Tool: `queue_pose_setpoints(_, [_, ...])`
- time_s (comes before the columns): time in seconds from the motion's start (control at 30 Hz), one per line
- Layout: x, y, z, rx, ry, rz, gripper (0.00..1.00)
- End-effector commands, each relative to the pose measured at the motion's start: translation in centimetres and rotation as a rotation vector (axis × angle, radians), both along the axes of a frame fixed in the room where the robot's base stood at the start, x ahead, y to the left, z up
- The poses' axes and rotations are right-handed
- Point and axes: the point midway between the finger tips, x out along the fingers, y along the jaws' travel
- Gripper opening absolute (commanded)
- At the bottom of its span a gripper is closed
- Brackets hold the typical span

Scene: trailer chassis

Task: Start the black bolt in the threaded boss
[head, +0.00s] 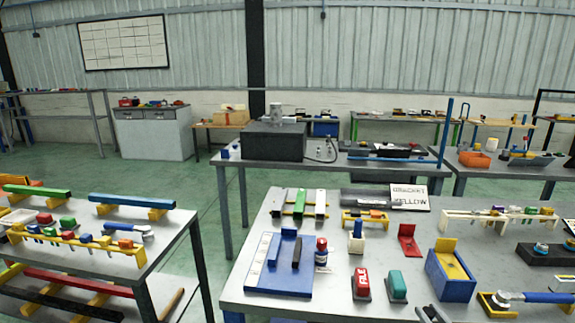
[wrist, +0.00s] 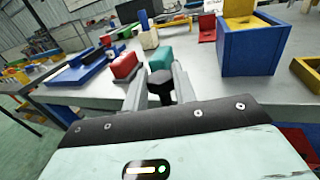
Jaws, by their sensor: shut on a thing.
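My gripper (wrist: 159,88) is at the middle of the wrist view, with its two grey fingers closed on the black bolt (wrist: 160,80). The bolt's black head shows between the fingers; its shank is hidden. The gripper is at the near edge of the grey table, in front of the red block and the teal block. In the head view a small dark and grey shape at the bottom edge looks like the gripper tip, mostly cut off. I cannot make out a threaded boss in either view.
The grey table (head: 335,300) carries a blue tray (head: 275,283), a red block (head: 361,283), a teal block (head: 396,286), a blue box with a yellow insert (head: 450,285) and a sign reading "BRACKET YELLOW" (head: 410,197). A second table (head: 170,245) stands left, across a green-floored gap.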

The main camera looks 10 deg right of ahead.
Motion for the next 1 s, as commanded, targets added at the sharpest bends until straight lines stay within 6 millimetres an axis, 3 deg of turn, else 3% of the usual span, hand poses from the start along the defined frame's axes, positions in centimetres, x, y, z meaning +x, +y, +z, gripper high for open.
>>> queue_pose_setpoints(0.1, [-0.6,2.9,-1.3,0.010,0.002,-0.025,0.04])
queue_pose_setpoints(0.3, [-1.6,6.4,-2.7,0.004,0.000,-0.047,0.04])
queue_pose_setpoints(0.4, [-1.5,6.2,-4.4,-0.003,-0.003,-0.049,0.04])
queue_pose_setpoints(0.53, [-1.5,6.2,-5.2,-0.003,-0.003,-0.048,0.04])
queue_pose_setpoints(0.87, [-1.5,5.8,-5.0,-0.006,-0.004,-0.044,0.04])
queue_pose_setpoints(1.0, [-1.2,4.1,-4.0,-0.014,-0.009,-0.026,0.04])
